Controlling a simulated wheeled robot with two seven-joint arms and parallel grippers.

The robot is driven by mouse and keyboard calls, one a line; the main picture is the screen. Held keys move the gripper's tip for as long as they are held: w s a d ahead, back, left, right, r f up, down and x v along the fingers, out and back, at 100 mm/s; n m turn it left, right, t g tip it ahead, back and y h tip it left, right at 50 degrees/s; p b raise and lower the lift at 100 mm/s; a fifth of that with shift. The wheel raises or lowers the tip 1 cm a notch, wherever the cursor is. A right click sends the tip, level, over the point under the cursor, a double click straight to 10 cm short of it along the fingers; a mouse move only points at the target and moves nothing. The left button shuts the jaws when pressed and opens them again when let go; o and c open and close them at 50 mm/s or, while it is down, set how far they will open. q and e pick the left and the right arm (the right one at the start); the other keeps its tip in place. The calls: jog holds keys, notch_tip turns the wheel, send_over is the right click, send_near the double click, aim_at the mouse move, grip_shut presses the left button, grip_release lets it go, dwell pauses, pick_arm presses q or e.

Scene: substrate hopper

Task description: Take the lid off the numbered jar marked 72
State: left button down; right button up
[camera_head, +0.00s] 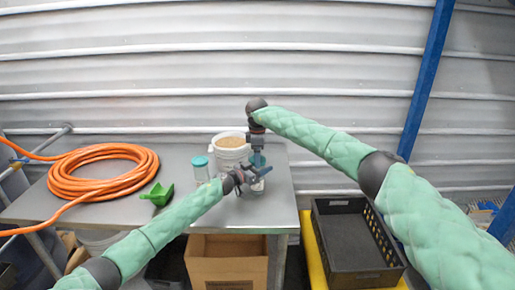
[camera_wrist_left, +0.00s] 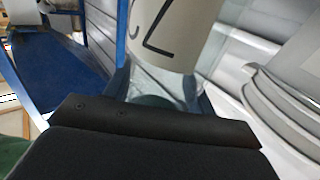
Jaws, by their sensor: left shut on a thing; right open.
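A clear jar (camera_head: 256,188) stands near the table's front right. My left gripper (camera_head: 258,179) is shut around its side. In the left wrist view a white label (camera_wrist_left: 165,35) with dark strokes shows between my left gripper's fingers (camera_wrist_left: 160,92); the number is cut off, so I cannot read it fully. My right gripper (camera_head: 257,157) points down just above this jar and is open; a teal patch between its fingers looks like the lid, largely hidden. A second jar (camera_head: 201,176) with a teal lid (camera_head: 200,161) stands to the left, lid on.
A white bucket (camera_head: 231,158) of brown substrate stands close behind the jars. An orange hose coil (camera_head: 103,172) and a green scoop (camera_head: 158,194) lie left on the grey table (camera_head: 110,208). A black crate (camera_head: 352,245) and a cardboard box (camera_head: 228,262) sit below.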

jog(key=shift+f, duration=0.4)
jog(key=c, duration=1)
jog(key=n, duration=0.3)
jog(key=shift+n, duration=0.4)
jog(key=n, duration=0.4)
jog(key=shift+d+r, duration=0.1)
jog(key=n, duration=0.9)
jog(key=shift+w+d, duration=0.1)
jog(key=shift+w, duration=0.05)
